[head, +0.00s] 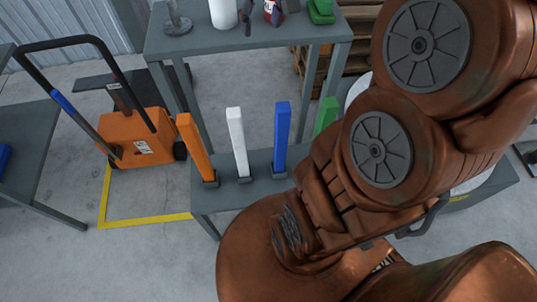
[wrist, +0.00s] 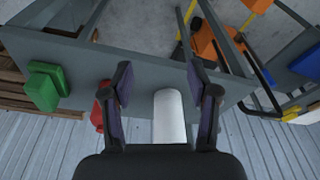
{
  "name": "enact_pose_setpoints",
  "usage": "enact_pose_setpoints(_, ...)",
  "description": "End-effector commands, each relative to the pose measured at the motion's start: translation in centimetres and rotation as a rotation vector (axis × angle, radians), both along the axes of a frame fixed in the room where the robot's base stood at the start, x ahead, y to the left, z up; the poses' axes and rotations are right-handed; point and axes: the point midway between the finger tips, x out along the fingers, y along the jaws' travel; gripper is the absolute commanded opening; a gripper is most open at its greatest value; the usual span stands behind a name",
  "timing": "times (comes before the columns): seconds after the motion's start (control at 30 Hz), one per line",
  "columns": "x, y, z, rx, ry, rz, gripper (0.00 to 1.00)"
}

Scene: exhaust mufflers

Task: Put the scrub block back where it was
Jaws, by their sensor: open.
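A green block-like object (head: 320,11) sits at the right end of the raised grey table (head: 190,42); it also shows at the left of the wrist view (wrist: 45,86). A blue object (head: 4,156) lies on another table at the left edge, partly cut off. I cannot tell for sure which is the scrub block. My gripper (wrist: 160,84) is open and empty above the raised table. In the wrist view, a white cylinder (wrist: 169,118) appears between its fingers, with no visible contact. In the head view, two dark finger shapes show near the top edge.
A red object (wrist: 102,108) stands beside the white cylinder. Orange, white, blue (head: 281,138) and green upright bars stand on a lower shelf. An orange pallet truck (head: 136,138) stands left, near yellow floor lines. My arm hides the right side.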

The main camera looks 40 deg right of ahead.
Motion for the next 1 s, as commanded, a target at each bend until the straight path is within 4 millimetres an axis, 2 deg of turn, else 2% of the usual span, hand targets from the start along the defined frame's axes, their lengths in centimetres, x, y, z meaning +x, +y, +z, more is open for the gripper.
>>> enact_pose_setpoints(0.03, -1.2, 2.0, -0.8, 0.002, 0.026, 0.03, 0.6)
enact_pose_setpoints(0.2, -5.6, 7.2, -3.5, 0.01, 0.107, 0.098, 0.6)
enact_pose_setpoints(0.4, -11.8, 11.5, -6.9, 0.013, 0.206, 0.148, 0.6)
enact_pose_setpoints(0.6, -17.9, 13.8, -10.1, 0.013, 0.299, 0.164, 0.6)
enact_pose_setpoints(0.7, -19.9, 14.3, -11.1, 0.013, 0.33, 0.162, 0.6)
enact_pose_setpoints(0.83, -21.4, 14.6, -11.8, 0.013, 0.351, 0.16, 0.6)
enact_pose_setpoints(1.0, -21.7, 14.7, -11.9, 0.014, 0.355, 0.159, 0.6)
